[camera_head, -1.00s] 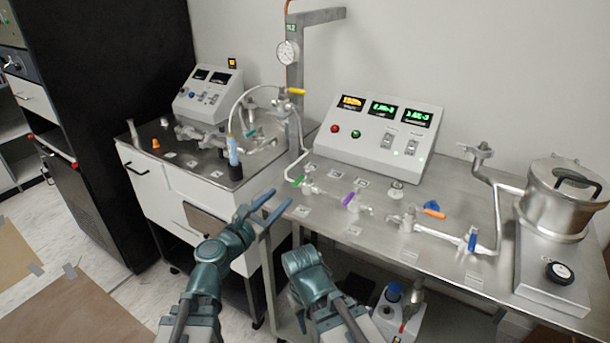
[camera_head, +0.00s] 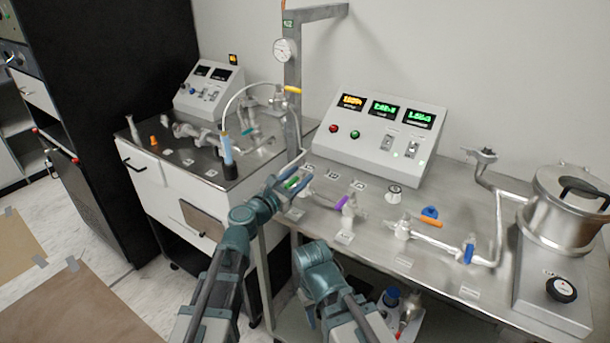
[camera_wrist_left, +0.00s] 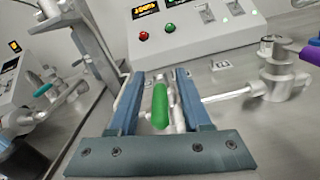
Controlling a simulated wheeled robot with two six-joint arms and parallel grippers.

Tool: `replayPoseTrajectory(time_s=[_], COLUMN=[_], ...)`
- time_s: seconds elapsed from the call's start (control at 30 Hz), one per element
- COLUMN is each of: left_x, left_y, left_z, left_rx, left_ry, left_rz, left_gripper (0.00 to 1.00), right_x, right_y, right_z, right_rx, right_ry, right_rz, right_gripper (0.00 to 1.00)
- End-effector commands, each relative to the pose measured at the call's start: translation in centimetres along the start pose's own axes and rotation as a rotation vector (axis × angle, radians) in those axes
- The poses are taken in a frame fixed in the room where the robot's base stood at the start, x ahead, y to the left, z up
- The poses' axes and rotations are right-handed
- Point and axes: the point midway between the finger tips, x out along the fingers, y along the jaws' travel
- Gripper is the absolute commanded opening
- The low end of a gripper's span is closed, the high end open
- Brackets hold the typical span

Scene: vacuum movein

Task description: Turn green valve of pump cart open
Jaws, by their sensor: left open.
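A green valve handle (camera_head: 292,183) sits on the tubing at the left end of the right-hand metal bench. It also shows in the left wrist view (camera_wrist_left: 160,105), pointing roughly along the fingers. My left gripper (camera_head: 290,178) is open, with one finger on each side of the green handle. In the left wrist view the gripper (camera_wrist_left: 165,100) shows gaps between both fingers and the handle. A teal-green handle (camera_head: 250,131) sits on the left cart (camera_head: 150,185). Part of my right arm shows at the bottom middle; its gripper cannot be made out.
A purple handle (camera_head: 342,202), orange handle (camera_head: 428,223) and blue handle (camera_head: 468,253) lie further right along the bench tubing. A display box (camera_head: 375,140) stands behind. A metal post (camera_head: 293,80) rises near the gripper. A steel chamber (camera_head: 570,200) stands at right.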

Motion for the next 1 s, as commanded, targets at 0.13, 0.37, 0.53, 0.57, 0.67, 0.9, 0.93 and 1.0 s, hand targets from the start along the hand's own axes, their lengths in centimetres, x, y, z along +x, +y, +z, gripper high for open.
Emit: replayPoseTrajectory(time_s=[0.13, 0.37, 0.53, 0.57, 0.67, 0.9, 0.93, 1.0], left_x=[0.27, 0.23, 0.22, 0.22, 0.22, 0.22, 0.22, 0.22], left_y=[0.07, 0.04, 0.05, 0.05, 0.06, 0.09, 0.09, 0.1], left_z=[-0.01, -0.01, -0.01, -0.01, -0.01, -0.01, -0.01, -0.01], left_rx=[0.0, 0.0, 0.0, 0.0, 0.0, 0.0, 0.0, 0.001], left_ry=[0.0, 0.0, 0.0, 0.0, 0.0, 0.0, 0.0, 0.0], left_rz=[0.0, 0.0, 0.0, 0.0, 0.0, 0.001, 0.001, 0.001], left_gripper=[0.48, 0.34, 0.03, 0.0, 0.0, 0.0, 0.0, 0.0], right_x=[0.0, 0.0, 0.0, 0.0, 0.0, 0.0, 0.0, -0.01], right_y=[-0.01, -0.01, -0.01, -0.01, -0.01, 0.0, 0.0, -0.01], right_z=[0.0, 0.0, 0.0, 0.0, 0.0, 0.0, 0.0, 0.0], right_rx=[0.0, 0.0, 0.0, 0.0, 0.0, 0.0, 0.0, 0.0], right_ry=[0.0, 0.0, 0.0, 0.0, 0.0, 0.0, 0.0, 0.0], right_rz=[0.0, 0.0, 0.0, 0.0, 0.0, 0.0, 0.0, 0.0], right_gripper=[0.48, 0.48, 0.48, 0.48, 0.48, 0.48, 0.48, 0.48])
